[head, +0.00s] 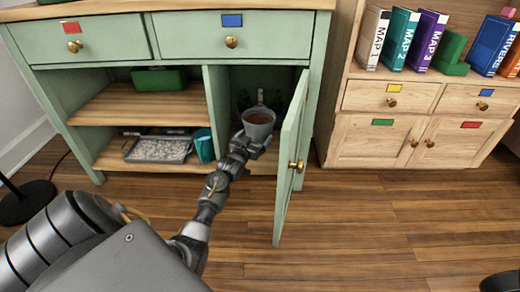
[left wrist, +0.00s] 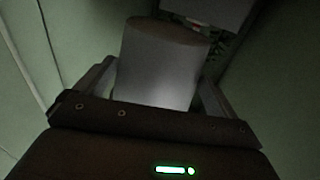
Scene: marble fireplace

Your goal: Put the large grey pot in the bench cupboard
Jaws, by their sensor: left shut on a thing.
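The large grey pot (head: 259,126), with brown soil in its top, is in the opening of the right-hand cupboard compartment of the green bench (head: 213,90). My left gripper (head: 248,146) is shut on it. In the left wrist view the pot (left wrist: 162,68) stands between the two fingers of my left gripper (left wrist: 158,92), with dim green walls around it. The cupboard door (head: 290,150) is swung open to the right of my gripper. I cannot tell whether the pot touches the cupboard floor. My right gripper is not in view.
Left of the cupboard, open shelves hold a green box (head: 158,80), a tray of pale bits (head: 158,150) and a teal cup (head: 204,145). A wooden cabinet (head: 395,125) with books stands at right. The open door's edge is close to my arm. The floor (head: 380,220) is clear.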

